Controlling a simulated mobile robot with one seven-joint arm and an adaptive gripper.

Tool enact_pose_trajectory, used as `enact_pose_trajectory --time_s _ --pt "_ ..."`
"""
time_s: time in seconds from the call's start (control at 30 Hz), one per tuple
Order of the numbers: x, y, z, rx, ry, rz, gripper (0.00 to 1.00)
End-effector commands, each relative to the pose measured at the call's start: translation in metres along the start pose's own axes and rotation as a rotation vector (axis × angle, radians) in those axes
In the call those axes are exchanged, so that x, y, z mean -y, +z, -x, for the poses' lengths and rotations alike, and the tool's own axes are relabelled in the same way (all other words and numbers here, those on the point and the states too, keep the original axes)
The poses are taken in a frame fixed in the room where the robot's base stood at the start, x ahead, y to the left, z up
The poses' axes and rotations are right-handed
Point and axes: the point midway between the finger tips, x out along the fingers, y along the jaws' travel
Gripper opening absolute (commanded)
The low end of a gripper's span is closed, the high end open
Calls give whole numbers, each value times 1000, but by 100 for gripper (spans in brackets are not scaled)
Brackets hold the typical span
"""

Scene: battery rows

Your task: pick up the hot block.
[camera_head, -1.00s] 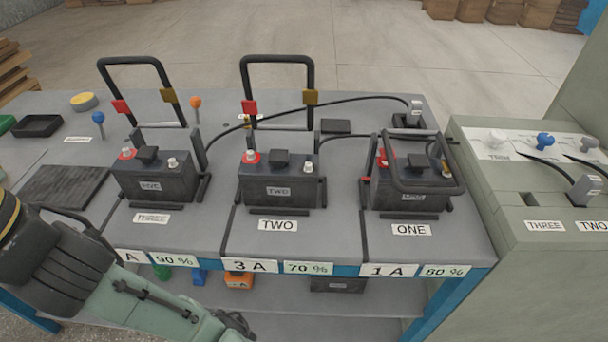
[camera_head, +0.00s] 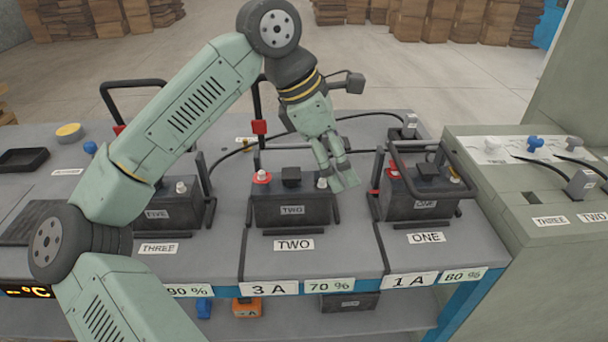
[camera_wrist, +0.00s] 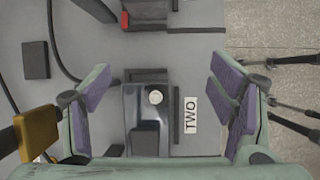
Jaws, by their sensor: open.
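Dark battery blocks stand in a row on the grey bench. The block marked TWO (camera_head: 283,211) sits in bay TWO, the block marked FIVE (camera_head: 157,213) in bay THREE, the block marked ONE (camera_head: 420,204) in bay ONE. I cannot tell from their looks which one is hot. My gripper (camera_head: 342,182) is open and empty above the right side of block TWO. In the wrist view, block TWO (camera_wrist: 137,107) lies below and between my spread fingers (camera_wrist: 160,110), with its white terminal showing and part hidden by the gripper body.
A black bar frame (camera_head: 402,150) is lowered around block ONE; bay THREE's frame (camera_head: 135,84) stands raised. Bay TWO's frame is partly hidden by my arm. A black cable (camera_head: 235,152) runs behind the blocks. A green-grey cabinet (camera_head: 520,185) stands at right.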

Motion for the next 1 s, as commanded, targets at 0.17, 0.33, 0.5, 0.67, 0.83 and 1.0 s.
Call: enact_pose_trajectory --time_s 0.17,0.33,0.5,0.67,0.83,1.0 --pt "-19 -74 0 -346 -28 31 78" --pt "-21 -101 0 -456 -48 44 78" --pt "-20 -110 -16 -460 -51 44 78" --pt "-18 -117 -33 -457 -51 43 78" --pt "-16 -127 -56 -456 -50 43 78" --pt "-16 -131 -64 -457 -47 42 78"
